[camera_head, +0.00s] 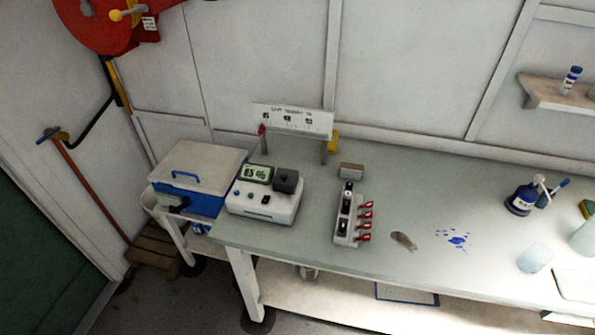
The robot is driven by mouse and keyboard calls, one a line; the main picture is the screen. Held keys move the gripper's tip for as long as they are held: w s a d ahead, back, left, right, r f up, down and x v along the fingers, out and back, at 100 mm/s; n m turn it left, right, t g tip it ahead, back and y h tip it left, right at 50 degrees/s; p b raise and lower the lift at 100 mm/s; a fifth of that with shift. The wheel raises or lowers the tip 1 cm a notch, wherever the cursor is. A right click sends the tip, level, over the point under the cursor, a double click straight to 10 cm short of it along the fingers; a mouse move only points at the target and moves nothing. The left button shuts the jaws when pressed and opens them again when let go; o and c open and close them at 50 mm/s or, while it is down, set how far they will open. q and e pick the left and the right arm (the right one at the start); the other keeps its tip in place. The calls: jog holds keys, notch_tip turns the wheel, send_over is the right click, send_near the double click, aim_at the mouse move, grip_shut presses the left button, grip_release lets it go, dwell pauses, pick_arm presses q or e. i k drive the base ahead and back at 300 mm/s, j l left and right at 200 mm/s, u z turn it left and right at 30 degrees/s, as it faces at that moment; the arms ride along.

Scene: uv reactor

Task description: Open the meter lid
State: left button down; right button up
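The meter (263,204) is a white box near the left end of the grey-green bench. A display (256,173) reading about "85 %" sits on its top at the left, with small coloured buttons on the sloping front. The dark grey block on its top right looks like the meter lid (287,179). It appears closed, and nothing inside the meter shows. Neither of my grippers is in this view, and nothing touches the meter or its lid.
A blue cooler box (195,183) with a grey top stands close left of the meter. A rack with red-handled parts (350,217) stands to its right, with a small metal block (351,170) behind. A sign (291,121) stands at the back. Bench (300,235) space between meter and rack is clear.

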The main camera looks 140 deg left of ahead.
aim_at(285, 180)
jog(key=u, duration=4.65)
jog(key=i+j+u, duration=0.2)
jog(key=u, duration=0.15)
jog(key=i+j+u, duration=0.1)
jog(key=i+u, duration=0.3)
